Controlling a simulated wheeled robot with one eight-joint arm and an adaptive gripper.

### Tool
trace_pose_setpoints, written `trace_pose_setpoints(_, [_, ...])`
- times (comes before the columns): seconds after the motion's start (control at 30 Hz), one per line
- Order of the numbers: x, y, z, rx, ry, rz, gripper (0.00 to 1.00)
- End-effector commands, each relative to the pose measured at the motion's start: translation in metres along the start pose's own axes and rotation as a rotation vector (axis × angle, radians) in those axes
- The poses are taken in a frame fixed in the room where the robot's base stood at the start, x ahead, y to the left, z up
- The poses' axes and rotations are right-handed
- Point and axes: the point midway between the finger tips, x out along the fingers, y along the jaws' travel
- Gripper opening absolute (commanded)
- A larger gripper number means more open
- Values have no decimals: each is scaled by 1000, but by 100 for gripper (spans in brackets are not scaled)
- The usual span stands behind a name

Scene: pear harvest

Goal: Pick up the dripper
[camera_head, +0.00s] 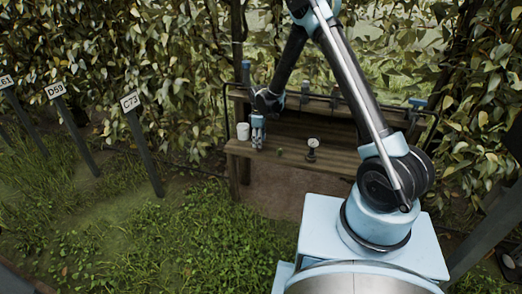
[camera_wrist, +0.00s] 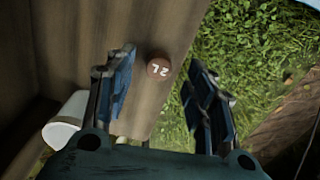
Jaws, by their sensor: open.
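A small round brown piece with white marks like "72" (camera_wrist: 159,67) sits on a wooden board in the wrist view, framed between my fingertips. It may be the dripper, but I cannot tell for sure. My gripper (camera_wrist: 163,58) is open, with nothing between its fingers. In the head view my gripper (camera_head: 258,141) points down at the left part of the wooden bench (camera_head: 345,163), beside a white cup (camera_head: 243,132). The brown piece cannot be made out there. A tiny green thing (camera_head: 280,152) lies on the bench to the right of my gripper.
The white cup (camera_wrist: 62,124) is close to my left finger in the wrist view. A gauge-like piece (camera_head: 312,147) stands farther right on the bench. An upper shelf (camera_head: 320,104) with small fittings runs behind. Leafy vines and numbered posts (camera_head: 143,145) stand to the left.

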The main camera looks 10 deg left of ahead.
Motion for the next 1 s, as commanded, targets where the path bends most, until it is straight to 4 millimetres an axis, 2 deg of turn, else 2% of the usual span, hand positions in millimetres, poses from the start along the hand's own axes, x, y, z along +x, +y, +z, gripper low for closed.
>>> trace_pose_setpoints(0.3, [37, 1, -2, 1, 0, 0, 50])
trace_pose_setpoints(0.57, [40, 1, -1, 2, 0, 0, 50])
trace_pose_setpoints(0.7, [40, 1, -1, 2, 0, 0, 23])
trace_pose_setpoints(0.77, [40, 1, 0, 2, 0, 0, 13])
trace_pose_setpoints(1.0, [40, 2, 0, 2, 0, 0, 12])
